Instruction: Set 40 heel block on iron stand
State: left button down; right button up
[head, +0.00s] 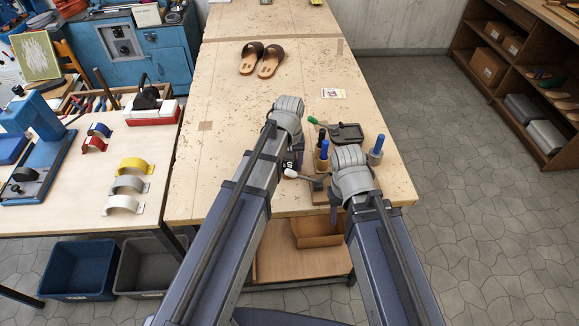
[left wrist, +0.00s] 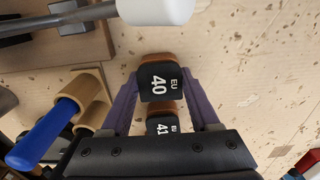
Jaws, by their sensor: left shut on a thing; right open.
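The heel block marked EU 40 (left wrist: 159,85), black with a brown top edge, sits between the purple fingers of my left gripper (left wrist: 160,92), which is shut on it. A similar block marked 41 (left wrist: 163,126) shows just below it in the left wrist view. In the head view my left gripper is mostly hidden by its own arm, over the near part of the workbench. My right gripper (head: 335,200) is open near the bench's front edge, partly hidden by its wrist. A dark metal piece (head: 346,133) lies beyond it; I cannot tell whether this is the iron stand.
Blue-handled tools (head: 376,150) stand in wooden holders near my right gripper. A green-handled tool (head: 316,121) lies by the dark piece. Sandals (head: 260,60) lie farther back; the bench (head: 230,150) is clear at left.

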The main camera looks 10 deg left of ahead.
pick_arm(q)
jog(key=shift+f, duration=0.1)
jog(key=shift+f, duration=0.15)
jog(key=shift+c, duration=0.6)
grip_release()
jog(key=shift+r, duration=0.2)
notch_tip(320, 180, up, 12)
jog(key=p, duration=1.2)
